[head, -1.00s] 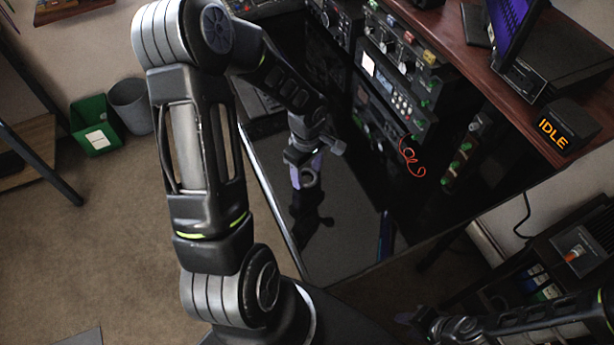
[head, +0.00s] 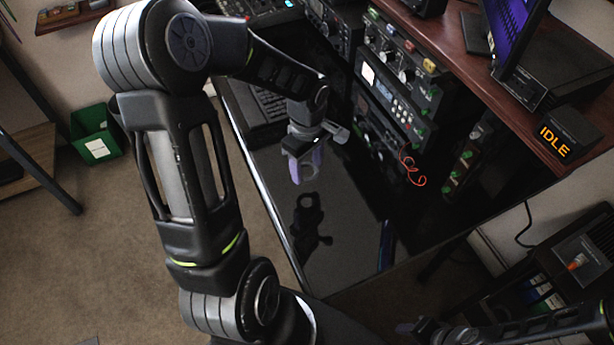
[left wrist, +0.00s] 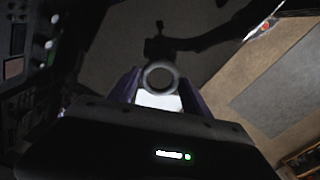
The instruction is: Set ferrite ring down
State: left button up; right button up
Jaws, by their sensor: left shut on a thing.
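My left gripper (head: 302,170) is shut on the grey ferrite ring (head: 313,173). It holds the ring above the glossy black desk top (head: 345,235), with a gap between the ring and its dark reflection below. In the left wrist view the ring (left wrist: 148,80) sits between the purple fingertips, its hole facing the camera. My right gripper (head: 424,328) is at the bottom right, low and dark; its fingers are too unclear to read.
A keyboard (head: 262,112) lies behind and left of the gripper. Radio units with knobs (head: 395,95) and a red coiled wire (head: 413,170) stand to the right. The front desk top is clear. An IDLE sign (head: 556,142) sits on the wooden shelf.

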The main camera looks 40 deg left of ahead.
aim_at(311, 165)
pick_arm(q)
notch_tip(311, 165, up, 3)
jog(key=shift+r, duration=0.15)
dwell(0.9)
jog(key=m, duration=0.2)
jog(key=w+r+m, duration=0.1)
jog(key=m, duration=0.1)
jog(key=w+r+m, duration=0.1)
jog(key=m, duration=0.1)
jog(key=shift+a+m, duration=0.2)
jog(key=shift+m, duration=0.2)
jog(key=w+d+r+m, duration=0.1)
jog(key=w+d+m, duration=0.4)
jog(key=d, duration=0.2)
jog(key=w+d+r+m, duration=0.1)
jog(key=w+d+m, duration=0.4)
jog(key=d, duration=0.3)
jog(key=shift+r, duration=0.35)
